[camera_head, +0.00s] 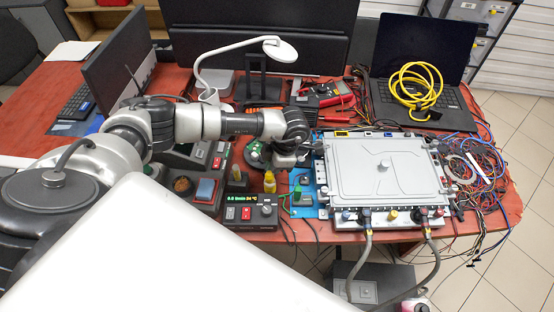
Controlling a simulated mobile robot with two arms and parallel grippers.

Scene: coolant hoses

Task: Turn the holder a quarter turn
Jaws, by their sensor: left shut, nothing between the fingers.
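A large grey box with a lid and a centre knob (383,165) sits flat on the red table. It rests in a light fixture with a blue base plate (300,205), which seems to be the holder. Small coloured caps and two hose fittings line its front edge. My left arm reaches in from the left, and my left gripper (314,146) is shut and empty at the box's upper left corner. Whether it touches the holder is too small to tell. My right gripper is not in view.
Two grey hoses (367,262) hang from the front edge. Tangled cables (480,165) lie to the right. A laptop (425,60) with a coiled yellow cable (415,88) stands behind.

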